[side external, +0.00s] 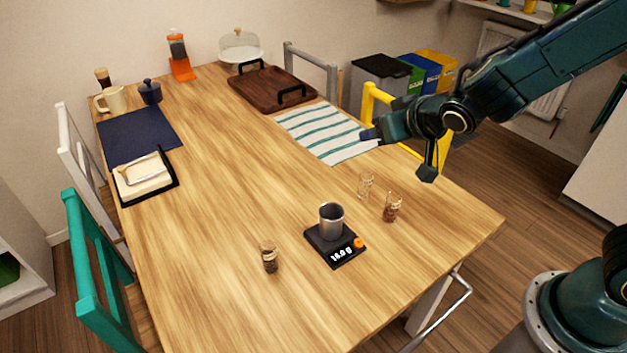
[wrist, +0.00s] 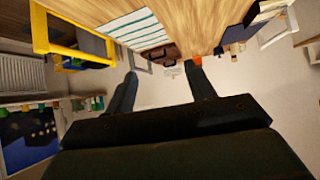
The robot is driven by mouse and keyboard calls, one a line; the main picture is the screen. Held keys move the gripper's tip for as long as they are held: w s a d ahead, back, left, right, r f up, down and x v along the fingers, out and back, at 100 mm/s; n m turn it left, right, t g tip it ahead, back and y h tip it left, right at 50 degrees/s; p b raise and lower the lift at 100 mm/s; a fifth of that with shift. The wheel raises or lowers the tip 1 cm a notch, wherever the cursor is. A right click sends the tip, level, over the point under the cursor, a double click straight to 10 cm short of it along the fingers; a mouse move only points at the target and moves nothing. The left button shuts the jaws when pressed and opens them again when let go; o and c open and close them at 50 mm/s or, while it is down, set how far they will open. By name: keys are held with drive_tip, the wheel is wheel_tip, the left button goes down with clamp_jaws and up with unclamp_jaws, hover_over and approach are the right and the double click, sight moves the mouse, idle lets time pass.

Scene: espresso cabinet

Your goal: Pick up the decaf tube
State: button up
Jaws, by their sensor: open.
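Three small clear glass tubes stand upright on the wooden table in the side external view. One (side external: 269,258) stands left of the scale with dark contents low in it. One (side external: 392,208) stands right of the scale with brown contents, and one (side external: 366,186) just behind it looks nearly empty. No label is readable, so I cannot tell which is decaf. My gripper (side external: 399,155) is open and empty, in the air above the right table edge, behind and above the right-hand tubes. Its fingers (wrist: 163,70) are spread in the wrist view, which shows no tube.
A black scale (side external: 335,256) reading about 16.0 g carries a steel cup (side external: 331,221). A striped towel (side external: 325,133), brown tray (side external: 262,94), navy mat (side external: 138,136) and black knock tray (side external: 176,184) lie farther back. A yellow chair (side external: 369,103) stands near my gripper. The table middle is clear.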

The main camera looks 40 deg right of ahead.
drive_tip(key=w+a+f+n+t+y, duration=0.1)
drive_tip(key=w+a+f+n+t, duration=0.15)
drive_tip(key=a+f, duration=0.25)
drive_tip(key=n+y, duration=0.6)
drive_tip(key=y, duration=0.2)
approach(275, 250)
drive_tip(key=shift+g, duration=0.35)
drive_tip(key=x, duration=0.4)
drive_tip(key=shift+w, duration=0.3)
drive_tip(key=shift+w+a+f, duration=0.1)
drive_tip(key=shift+w+f, duration=0.05)
drive_tip(key=shift+w, duration=0.2)
drive_tip(key=shift+w+f, duration=0.15)
drive_tip(key=shift+w, duration=0.05)
drive_tip(key=shift+w+a+f, duration=0.15)
drive_tip(key=shift+w+a, duration=0.15)
drive_tip(key=shift+w, duration=0.05)
drive_tip(key=shift+w+a, duration=0.2)
